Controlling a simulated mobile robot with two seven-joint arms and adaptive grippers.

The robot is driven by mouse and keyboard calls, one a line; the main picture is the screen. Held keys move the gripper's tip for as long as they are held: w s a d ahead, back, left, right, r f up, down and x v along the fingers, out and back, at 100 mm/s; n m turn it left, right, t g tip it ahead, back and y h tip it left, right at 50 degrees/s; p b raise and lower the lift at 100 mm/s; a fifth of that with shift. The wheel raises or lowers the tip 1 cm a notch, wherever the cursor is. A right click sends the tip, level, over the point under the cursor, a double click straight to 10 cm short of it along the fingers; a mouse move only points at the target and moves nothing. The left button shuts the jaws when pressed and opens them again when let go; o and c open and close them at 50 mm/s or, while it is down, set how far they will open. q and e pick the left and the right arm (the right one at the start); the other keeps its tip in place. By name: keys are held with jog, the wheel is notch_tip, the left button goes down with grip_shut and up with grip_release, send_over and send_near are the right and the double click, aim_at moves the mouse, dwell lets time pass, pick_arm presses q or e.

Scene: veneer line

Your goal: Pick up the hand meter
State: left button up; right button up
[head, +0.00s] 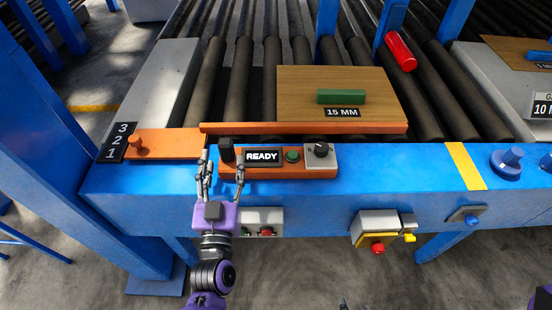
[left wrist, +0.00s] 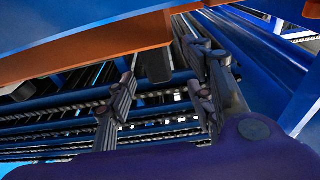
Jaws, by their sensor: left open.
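In the left wrist view the block (left wrist: 158,65) shows between and beyond the open fingers (left wrist: 165,100), below an orange edge in the picture. I see no contact with it.

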aim_at(226, 154)
pick_arm(q)
jog(key=w, duration=0.3)
jog(key=w+p, duration=0.1)
jog(key=w, duration=0.1)
jog(key=shift+d+r, duration=0.1)
jog(key=shift+r, duration=0.3)
jog(key=shift+w+f, duration=0.1)
jog(key=shift+w, duration=0.15)
jog(key=shift+c, duration=0.2)
grip_shut()
